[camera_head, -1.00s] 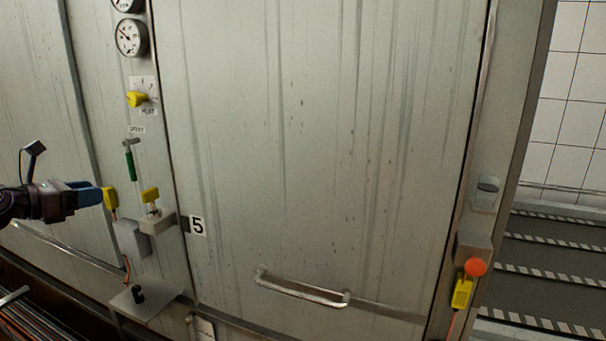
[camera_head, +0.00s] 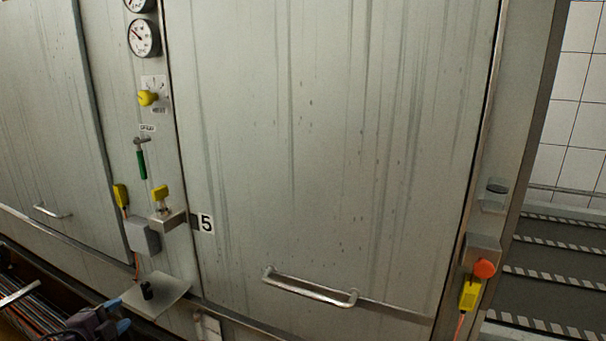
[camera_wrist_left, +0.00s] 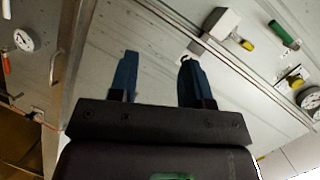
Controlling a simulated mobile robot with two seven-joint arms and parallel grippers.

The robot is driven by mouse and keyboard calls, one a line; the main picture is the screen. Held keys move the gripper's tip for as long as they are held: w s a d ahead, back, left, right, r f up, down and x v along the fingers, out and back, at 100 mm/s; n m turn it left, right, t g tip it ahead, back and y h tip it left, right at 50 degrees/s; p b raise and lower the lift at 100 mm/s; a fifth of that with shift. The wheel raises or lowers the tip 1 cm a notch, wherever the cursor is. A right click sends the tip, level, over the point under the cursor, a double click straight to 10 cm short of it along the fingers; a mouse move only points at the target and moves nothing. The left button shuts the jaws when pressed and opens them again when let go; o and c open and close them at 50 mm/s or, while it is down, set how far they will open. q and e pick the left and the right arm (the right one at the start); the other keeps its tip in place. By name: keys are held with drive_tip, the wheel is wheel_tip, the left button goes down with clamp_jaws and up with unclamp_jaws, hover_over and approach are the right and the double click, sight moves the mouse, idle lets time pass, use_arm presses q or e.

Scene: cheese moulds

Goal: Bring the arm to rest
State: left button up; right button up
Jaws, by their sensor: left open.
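My left gripper (camera_head: 118,327) is low at the bottom left of the head view, below the small metal shelf (camera_head: 172,289). In the left wrist view its two blue fingers (camera_wrist_left: 158,80) stand apart with nothing between them. The fingers point toward grey metal panels and touch nothing that I can see. My right gripper does not show in either view.
A large steel door numbered 5 has a bar handle (camera_head: 308,288). Left of it are gauges (camera_head: 143,38), a yellow knob (camera_head: 147,98), a green-handled valve (camera_head: 142,163) and a grey box (camera_head: 141,236) with a yellow tag. A red button (camera_head: 484,268) is right. Pipes run lower left.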

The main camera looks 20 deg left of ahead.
use_arm(q)
drive_tip(key=s+d+f+n+g+h, duration=0.1)
drive_tip(key=s+d+f+n, duration=0.1)
drive_tip(key=d+f+n, duration=0.4)
drive_tip(key=s+d+f+n+g+h, duration=0.1)
drive_tip(key=s+d+f+g, duration=0.15)
drive_tip(key=d+f, duration=0.6)
drive_tip(key=s+d+f+n+h, duration=0.1)
drive_tip(key=d+f+n, duration=0.1)
drive_tip(key=d, duration=1.5)
drive_tip(key=shift+d+n+h, duration=0.25)
drive_tip(key=shift+n+h, duration=0.15)
drive_tip(key=shift+n, duration=0.3)
drive_tip(key=shift+s+t, duration=0.1)
drive_tip(key=shift+t, duration=0.15)
